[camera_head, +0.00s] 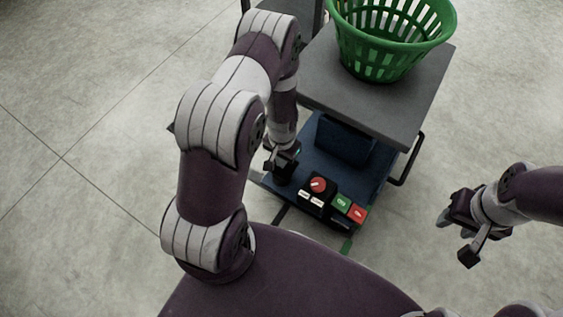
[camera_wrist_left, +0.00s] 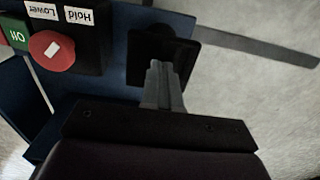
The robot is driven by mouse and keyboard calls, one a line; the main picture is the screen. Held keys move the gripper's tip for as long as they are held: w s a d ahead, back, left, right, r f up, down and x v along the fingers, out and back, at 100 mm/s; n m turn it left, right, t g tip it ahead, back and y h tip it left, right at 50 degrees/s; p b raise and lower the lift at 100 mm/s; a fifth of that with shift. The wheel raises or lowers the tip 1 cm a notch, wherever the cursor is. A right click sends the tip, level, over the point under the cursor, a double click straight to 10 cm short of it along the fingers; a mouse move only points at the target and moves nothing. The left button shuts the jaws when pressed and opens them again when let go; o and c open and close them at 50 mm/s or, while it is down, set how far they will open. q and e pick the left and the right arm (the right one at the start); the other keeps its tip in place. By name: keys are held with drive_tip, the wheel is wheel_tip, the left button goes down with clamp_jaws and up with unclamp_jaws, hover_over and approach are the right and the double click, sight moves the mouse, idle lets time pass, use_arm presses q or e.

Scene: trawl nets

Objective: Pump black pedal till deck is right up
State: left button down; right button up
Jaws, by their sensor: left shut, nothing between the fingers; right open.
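The grey deck (camera_head: 425,85) of the lift cart stands above its blue base (camera_head: 316,160) and carries a green basket. The black pedal (camera_wrist_left: 140,72) is a dark pad at the edge of the blue base in the left wrist view; in the head view it is mostly behind my left gripper. My left gripper (camera_head: 278,165) is shut and empty, pointing down at the pedal. Its fingertips (camera_wrist_left: 160,66) overlap the pad in the wrist view; I cannot tell whether they touch it. My right gripper (camera_head: 455,240) is open and empty, off to the right above the floor.
The green basket (camera_head: 390,45) stands on the deck. A red knob (camera_head: 318,185) with Hold and Lower labels sits right of the pedal, beside green (camera_head: 342,203) and red (camera_head: 357,214) buttons. A black handle (camera_head: 408,165) is at the cart's right. Floor on the left is clear.

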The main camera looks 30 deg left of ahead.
use_arm(q)
drive_tip(key=shift+f+b, duration=0.3)
drive_tip(key=shift+f, duration=0.45)
wheel_tip(320, 180, up, 4)
drive_tip(key=p, duration=0.4)
drive_tip(key=shift+f, duration=0.4)
wheel_tip(320, 180, up, 6)
drive_tip(key=p, duration=0.5)
